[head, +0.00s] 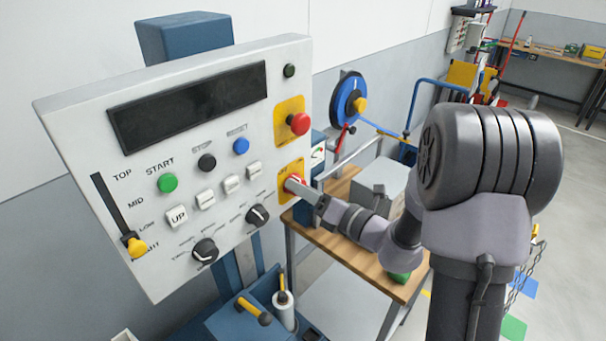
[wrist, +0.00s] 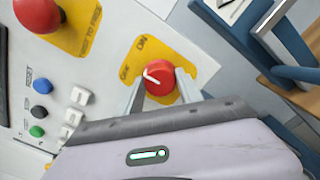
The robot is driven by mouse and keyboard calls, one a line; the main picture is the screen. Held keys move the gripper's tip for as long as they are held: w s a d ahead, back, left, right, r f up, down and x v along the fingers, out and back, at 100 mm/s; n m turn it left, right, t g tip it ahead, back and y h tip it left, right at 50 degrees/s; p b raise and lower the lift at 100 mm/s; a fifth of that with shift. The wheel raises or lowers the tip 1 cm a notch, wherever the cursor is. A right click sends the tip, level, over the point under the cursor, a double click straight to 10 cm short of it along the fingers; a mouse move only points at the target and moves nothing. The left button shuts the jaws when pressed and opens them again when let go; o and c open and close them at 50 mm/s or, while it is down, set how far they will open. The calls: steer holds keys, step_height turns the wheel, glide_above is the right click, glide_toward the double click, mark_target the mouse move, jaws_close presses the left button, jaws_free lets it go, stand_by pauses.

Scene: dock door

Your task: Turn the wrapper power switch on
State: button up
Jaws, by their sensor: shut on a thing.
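The power switch is a red rotary knob (wrist: 158,77) with a white pointer line, on a yellow plate (wrist: 128,72) marked ON and another word. In the wrist view its pointer lies slanted, aimed to the upper left, not straight at ON. In the head view the knob (head: 292,183) sits at the right edge of the white control panel (head: 120,185). My gripper (wrist: 160,90) is shut on the knob, one finger on each side. In the head view my gripper (head: 300,188) reaches the panel from the right and hides part of the knob.
A red mushroom button (head: 299,123) on a yellow plate is just above the switch. Two black selector knobs, a green START button (head: 167,183) and white keys are to the left. A wooden table (head: 345,230) stands below my arm. A blue reel (head: 348,98) is behind.

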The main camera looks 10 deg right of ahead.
steer(key=m+p, duration=0.1)
steer(key=p, duration=0.1)
steer(key=m+p, duration=0.4)
steer(key=p, duration=0.1)
steer(key=shift+r, duration=0.3)
steer(key=m+p, duration=0.4)
steer(key=shift+f, duration=0.2)
steer(key=shift+f+p, duration=0.1)
steer(key=shift+p, duration=0.2)
steer(key=o, duration=1.4)
steer(key=v, duration=1.7)
steer(key=shift+s+d, duration=0.1)
steer(key=shift+s, duration=0.05)
